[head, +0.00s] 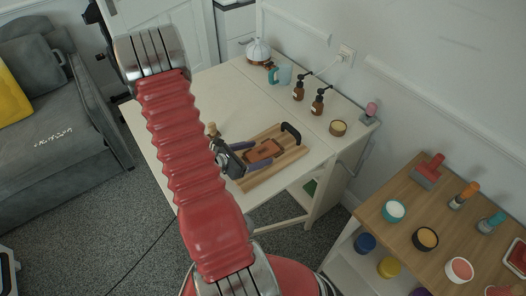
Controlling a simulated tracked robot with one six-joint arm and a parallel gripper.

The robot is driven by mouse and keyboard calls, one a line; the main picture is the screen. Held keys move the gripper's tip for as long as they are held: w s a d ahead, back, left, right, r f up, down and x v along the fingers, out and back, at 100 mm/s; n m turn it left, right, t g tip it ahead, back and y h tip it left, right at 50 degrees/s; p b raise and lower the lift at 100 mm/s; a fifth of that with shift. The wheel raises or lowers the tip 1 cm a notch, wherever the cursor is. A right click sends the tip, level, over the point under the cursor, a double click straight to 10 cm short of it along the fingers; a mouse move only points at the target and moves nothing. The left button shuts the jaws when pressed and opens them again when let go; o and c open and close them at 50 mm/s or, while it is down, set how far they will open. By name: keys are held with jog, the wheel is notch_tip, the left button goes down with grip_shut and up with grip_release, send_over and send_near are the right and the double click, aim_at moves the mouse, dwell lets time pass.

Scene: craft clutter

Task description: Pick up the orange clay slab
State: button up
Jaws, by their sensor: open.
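The orange clay slab (268,147) lies on a wooden board (292,154) near the front edge of the cream table. My gripper (258,153) comes in from the left over the board. It is open, with one dark finger on the far side of the slab and one on the near side, as seen in the head view. The fingers hide part of the slab's left end. I cannot tell whether they touch the slab or how high they are above the board.
A black handle (291,131) rises at the board's far right. A paint-pot shelf (377,213) stands right. The table's left part is clear.

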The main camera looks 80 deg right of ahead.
aim_at(256, 155)
jog(key=shift+f, duration=0.1)
jog(key=shift+c, duration=0.3)
jog(key=c, duration=1.2)
notch_tip(256, 155, up, 10)
dwell(0.8)
